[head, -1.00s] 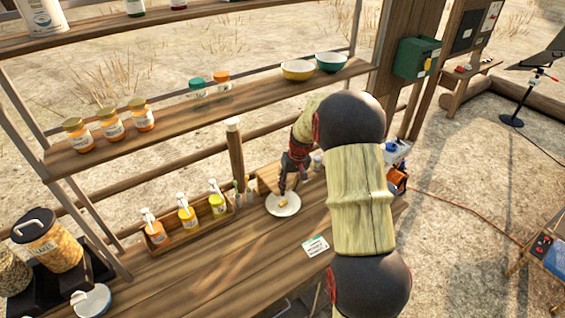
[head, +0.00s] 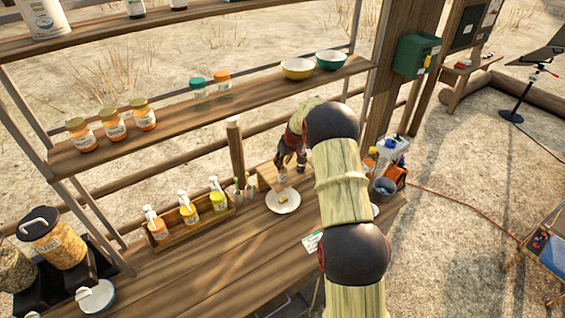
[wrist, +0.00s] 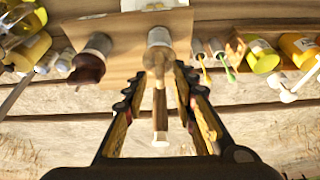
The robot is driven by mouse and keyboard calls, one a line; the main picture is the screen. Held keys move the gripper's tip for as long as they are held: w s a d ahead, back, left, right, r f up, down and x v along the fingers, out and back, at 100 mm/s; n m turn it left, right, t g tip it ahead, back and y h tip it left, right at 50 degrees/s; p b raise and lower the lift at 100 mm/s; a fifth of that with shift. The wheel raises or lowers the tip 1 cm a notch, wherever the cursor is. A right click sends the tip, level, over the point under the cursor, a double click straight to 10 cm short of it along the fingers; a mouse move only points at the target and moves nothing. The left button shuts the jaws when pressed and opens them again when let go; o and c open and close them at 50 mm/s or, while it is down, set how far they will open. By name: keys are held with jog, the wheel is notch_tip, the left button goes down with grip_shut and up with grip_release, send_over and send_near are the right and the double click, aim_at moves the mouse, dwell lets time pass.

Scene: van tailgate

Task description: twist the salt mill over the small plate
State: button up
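The small plate (head: 293,206) is white, lies on the wooden counter and holds a small yellow piece (head: 283,197). Its edge shows at the top of the wrist view (wrist: 150,4). My gripper (head: 284,171) is just behind the plate. In the wrist view my gripper (wrist: 162,72) has its two fingers apart. A silver-ended mill (wrist: 158,38) stands on a wooden board between or just beyond the fingertips; contact is not clear. A second mill (wrist: 93,60), silver and dark red-brown, stands beside it on the board. I cannot read which holds salt.
A tray of pump bottles (head: 188,213) stands left of the plate. A blue-grey cup (head: 383,187) and bottles are at right. Shelves hang behind; the front counter is mostly clear.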

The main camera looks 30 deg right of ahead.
jog(key=shift+w+f, duration=0.25)
jog(key=shift+f, duration=0.2)
jog(key=c, duration=0.4)
grip_shut()
